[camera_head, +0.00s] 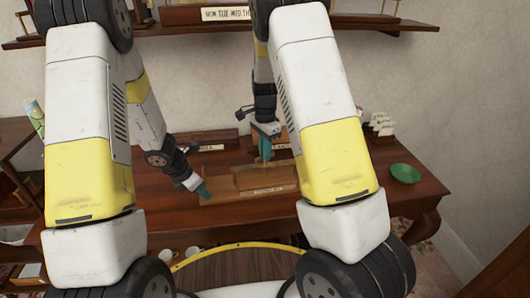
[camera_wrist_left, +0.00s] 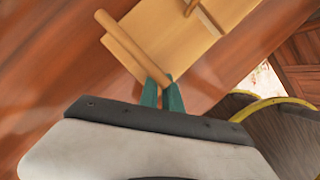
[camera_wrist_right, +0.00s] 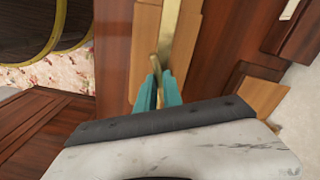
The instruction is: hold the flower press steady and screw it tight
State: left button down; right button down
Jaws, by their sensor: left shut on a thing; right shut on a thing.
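The flower press (camera_head: 222,197) is a light wooden board assembly on the dark table; its pale boards also show in the left wrist view (camera_wrist_left: 165,40). My left gripper (camera_head: 203,194) is at its left end. In the left wrist view its teal fingers (camera_wrist_left: 162,92) are shut on the near end of a round wooden bar (camera_wrist_left: 128,42) at the board's edge. The fingers partly hide the gripped parts.
The dark wooden table (camera_head: 340,211) has bare surface around the press. A green bowl (camera_head: 405,173) stands at the right, with a small holder of white cards (camera_head: 381,126) behind it. A wall shelf (camera_head: 385,24) runs above the table. My forearms hide parts of both sides.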

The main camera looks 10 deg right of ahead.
jog(key=shift+m, duration=1.4)
jog(key=c, duration=1.5)
grip_release()
jog(key=shift+r, duration=0.1)
notch_tip(320, 180, up, 12)
jog(key=shift+f, duration=0.1)
pick_arm(q)
jog(key=c, duration=1.5)
grip_release()
